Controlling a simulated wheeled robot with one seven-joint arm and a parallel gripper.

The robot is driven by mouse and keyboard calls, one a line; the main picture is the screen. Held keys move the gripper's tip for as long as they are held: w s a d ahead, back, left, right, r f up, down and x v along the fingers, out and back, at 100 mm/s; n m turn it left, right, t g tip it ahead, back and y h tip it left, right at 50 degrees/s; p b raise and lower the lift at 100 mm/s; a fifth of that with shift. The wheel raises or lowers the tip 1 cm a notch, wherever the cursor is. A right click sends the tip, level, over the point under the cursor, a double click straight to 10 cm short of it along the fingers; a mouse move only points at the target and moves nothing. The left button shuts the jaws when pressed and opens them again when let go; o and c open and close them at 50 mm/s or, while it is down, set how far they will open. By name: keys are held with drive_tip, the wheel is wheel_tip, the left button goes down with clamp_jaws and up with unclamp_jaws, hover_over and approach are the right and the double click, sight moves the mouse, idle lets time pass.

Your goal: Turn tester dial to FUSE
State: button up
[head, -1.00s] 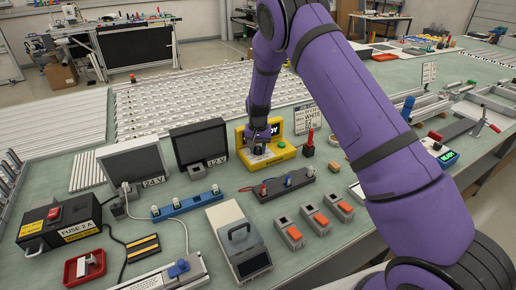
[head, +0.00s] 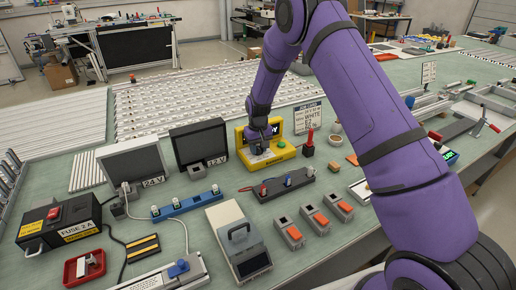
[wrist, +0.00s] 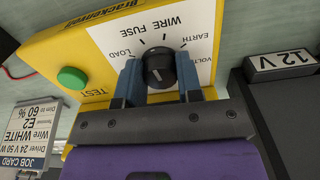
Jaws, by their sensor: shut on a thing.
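The yellow tester (head: 246,157) stands on the bench in the head view and fills the upper part of the wrist view (wrist: 60,52). Its black dial (wrist: 158,68) sits on a white label panel (wrist: 115,42) with LOAD, WIRE, FUSE, EARTH and a partly hidden VOLT marking around it. A pale pointer line shows on the dial; I cannot tell which label it points to. My gripper (wrist: 159,82) is shut on the dial, one blue finger on each side. In the head view my gripper (head: 258,147) reaches down onto the tester and hides the dial.
A green TEST button (wrist: 72,79) lies beside the panel. A job card (wrist: 30,130) stands close by. The 12 V monitor (head: 198,142) is left of the tester. A red-handled tool (head: 309,145) stands at its right, and a terminal strip (head: 286,186) lies in front.

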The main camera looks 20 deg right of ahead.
sight(258, 148)
drive_tip(key=shift+n, duration=1.1)
drive_tip(key=o, duration=0.9)
wheel_tip(258, 148, up, 11)
drive_tip(key=shift+f, duration=0.1)
